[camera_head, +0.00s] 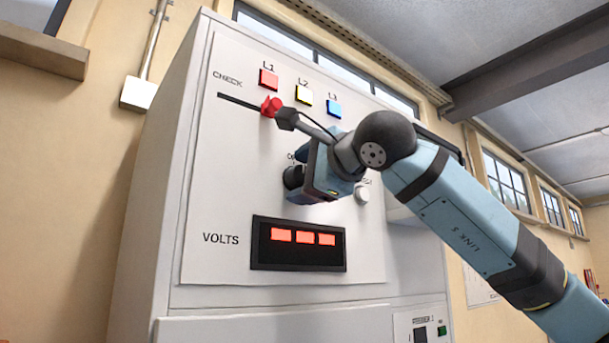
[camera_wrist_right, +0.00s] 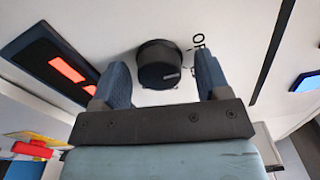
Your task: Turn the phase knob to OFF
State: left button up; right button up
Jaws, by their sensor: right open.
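The black round phase knob (camera_wrist_right: 158,66) sits on the white panel between my two blue fingers in the right wrist view. A small light mark shows on its face; which setting it points to I cannot tell. Part of a label (camera_wrist_right: 199,43) beside it shows, beginning with "O". In the head view the knob (camera_head: 292,178) is mostly hidden by my right gripper (camera_head: 305,172), which is at the panel's middle. The right gripper is open, its fingers on either side of the knob with gaps visible. My left gripper is not in view.
Above the knob are a red slider (camera_head: 271,106) in a CHECK slot and L1, L2 (camera_head: 304,96) and L3 lamps.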

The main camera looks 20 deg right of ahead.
jog(key=b+v, duration=0.2)
jog(key=v, duration=1.2)
jog(key=shift+w, duration=0.15)
